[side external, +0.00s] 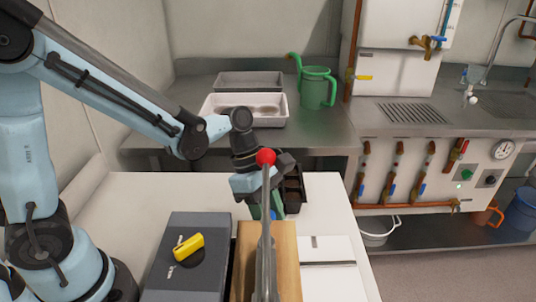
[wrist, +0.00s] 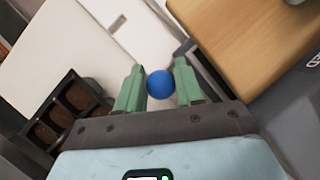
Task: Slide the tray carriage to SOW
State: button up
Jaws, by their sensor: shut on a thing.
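My gripper (side external: 272,207) points down at the far end of the wooden block (side external: 284,262). In the wrist view its green fingers (wrist: 159,72) stand on either side of a blue ball knob (wrist: 161,86), shut on it. A dark tray with brown-filled cells (wrist: 67,112) lies to the left in the wrist view; in the side view this dark tray (side external: 292,190) is partly behind my gripper. I cannot tell how the knob joins the tray carriage. No SOW mark is readable.
A grey lever with a red ball (side external: 265,157) rises in front of my gripper in the side view. A grey box with a yellow handle (side external: 189,247) stands left of the block, a white panel (side external: 328,262) right. A green watering can (side external: 318,88) stands on the back counter.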

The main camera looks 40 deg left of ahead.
jog(key=shift+o, duration=0.7)
jog(key=s+a+m+g, duration=0.1)
jog(key=s+a+m, duration=0.3)
jog(key=s+a, duration=0.1)
jog(key=shift+a+m, duration=0.1)
jog(key=shift+m, duration=0.3)
jog(key=shift+o, duration=0.2)
jog(key=shift+c, duration=1)
jog(key=shift+o, duration=0.9)
jog(key=shift+c, duration=0.8)
jog(key=o, duration=0.7)
jog(key=shift+c, duration=0.2)
jog(key=shift+w, duration=0.1)
